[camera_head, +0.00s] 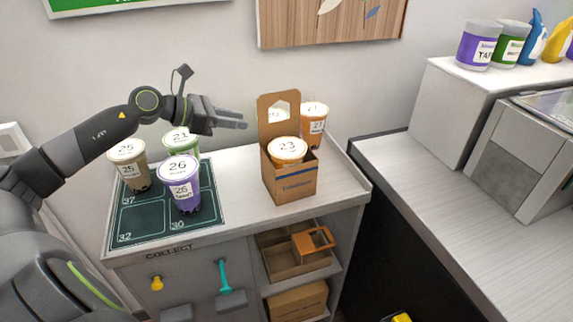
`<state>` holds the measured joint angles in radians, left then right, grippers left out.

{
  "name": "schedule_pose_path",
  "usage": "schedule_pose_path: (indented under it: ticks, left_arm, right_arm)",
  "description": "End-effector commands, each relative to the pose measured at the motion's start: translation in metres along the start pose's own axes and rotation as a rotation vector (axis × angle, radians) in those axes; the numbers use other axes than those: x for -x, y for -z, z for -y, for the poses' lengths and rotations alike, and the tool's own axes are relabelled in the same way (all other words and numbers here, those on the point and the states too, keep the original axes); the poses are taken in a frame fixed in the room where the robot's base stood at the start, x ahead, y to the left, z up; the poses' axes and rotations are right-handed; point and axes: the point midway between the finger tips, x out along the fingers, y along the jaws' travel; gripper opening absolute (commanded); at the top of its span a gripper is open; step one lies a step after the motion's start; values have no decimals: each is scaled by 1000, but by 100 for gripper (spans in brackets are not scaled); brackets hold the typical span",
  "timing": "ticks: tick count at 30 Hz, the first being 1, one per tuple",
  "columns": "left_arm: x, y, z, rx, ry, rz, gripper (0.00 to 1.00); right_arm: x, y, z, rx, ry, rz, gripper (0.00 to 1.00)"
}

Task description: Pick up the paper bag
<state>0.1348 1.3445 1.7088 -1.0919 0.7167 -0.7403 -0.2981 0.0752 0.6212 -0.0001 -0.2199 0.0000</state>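The brown paper bag (290,185) stands upright on the white counter, right of its middle. My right gripper is not in view.
A dark collect mat (140,222) on the left bears a purple cup (183,190), a brown cup (130,165) and a green cup (180,142). An orange cup (315,118) stands behind the bag. Shelves below hold boxes. The counter between mat and bag is clear.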

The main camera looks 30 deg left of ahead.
Motion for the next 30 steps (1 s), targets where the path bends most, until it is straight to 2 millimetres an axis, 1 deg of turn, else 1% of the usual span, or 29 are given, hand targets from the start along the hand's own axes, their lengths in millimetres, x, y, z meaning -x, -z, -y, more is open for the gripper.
schedule_pose_path:
  ticks: [1, 12, 15, 20, 23, 30]
  left_arm:
    - [-4, -2, 0, 1, 2, 7, 28]
    - [-39, -2, 0, 2, 2, 4, 28]
    - [-45, -1, 1, 1, 2, 2, 28]
    - [-49, -1, 1, 1, 1, 1, 28]
    - [-53, -3, 1, 2, 2, 3, 28]
    - [-78, -6, 6, 4, 3, 4, 28]
  right_arm:
    - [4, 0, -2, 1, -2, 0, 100]
    - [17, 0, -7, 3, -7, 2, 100]
    - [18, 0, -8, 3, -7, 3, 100]
    - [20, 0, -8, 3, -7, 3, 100]
    - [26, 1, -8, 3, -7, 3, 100]
    - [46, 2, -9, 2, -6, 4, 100]
